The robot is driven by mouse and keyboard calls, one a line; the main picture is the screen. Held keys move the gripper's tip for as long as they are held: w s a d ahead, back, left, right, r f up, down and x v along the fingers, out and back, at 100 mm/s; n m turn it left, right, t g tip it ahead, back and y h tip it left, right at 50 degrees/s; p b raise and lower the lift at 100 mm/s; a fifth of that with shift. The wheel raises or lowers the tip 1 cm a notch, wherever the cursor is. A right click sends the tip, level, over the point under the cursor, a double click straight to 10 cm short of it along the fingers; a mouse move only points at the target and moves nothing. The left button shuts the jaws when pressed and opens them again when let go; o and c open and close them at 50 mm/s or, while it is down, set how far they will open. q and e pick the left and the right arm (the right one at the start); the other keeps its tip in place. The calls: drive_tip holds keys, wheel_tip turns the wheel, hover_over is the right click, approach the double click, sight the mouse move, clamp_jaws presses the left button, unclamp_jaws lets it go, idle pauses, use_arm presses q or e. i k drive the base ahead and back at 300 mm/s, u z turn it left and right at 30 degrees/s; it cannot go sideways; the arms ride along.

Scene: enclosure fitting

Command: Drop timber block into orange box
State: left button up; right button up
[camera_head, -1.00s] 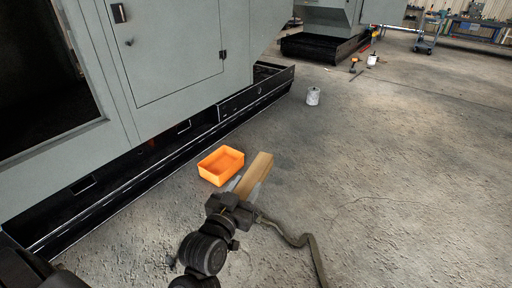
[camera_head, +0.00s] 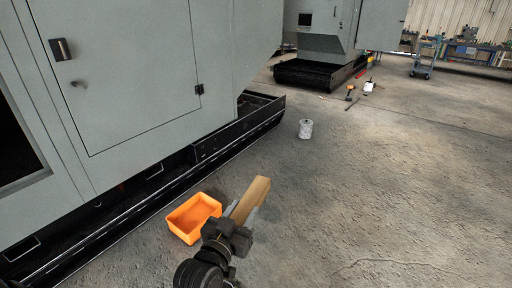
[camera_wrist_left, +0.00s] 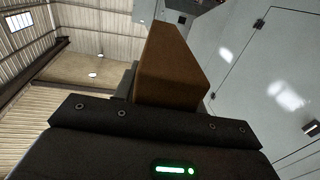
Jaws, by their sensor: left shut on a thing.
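The timber block (camera_head: 252,197) is a long light-brown piece held in my left gripper (camera_head: 241,214), whose fingers lie along its sides. In the left wrist view the timber block (camera_wrist_left: 172,68) rises from between the jaws. The orange box (camera_head: 192,214) is an open, shallow box on the floor, just left of the gripper in the head view. Its inside looks empty where it shows; the gripper's body lies close to its lower right edge in the picture. The block is beside the box in the picture, not over its opening. My right gripper is not in view.
A large grey enclosure (camera_head: 130,80) on a black base (camera_head: 150,187) stands left of the box. Tools and a blue cart (camera_head: 424,58) are far back. The concrete floor at right is clear.

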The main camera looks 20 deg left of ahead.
sight(198, 219)
drive_tip(key=i, duration=3.7)
drive_tip(key=u, duration=3.75)
drive_tip(key=i, duration=0.25)
drive_tip(key=z, duration=1.8)
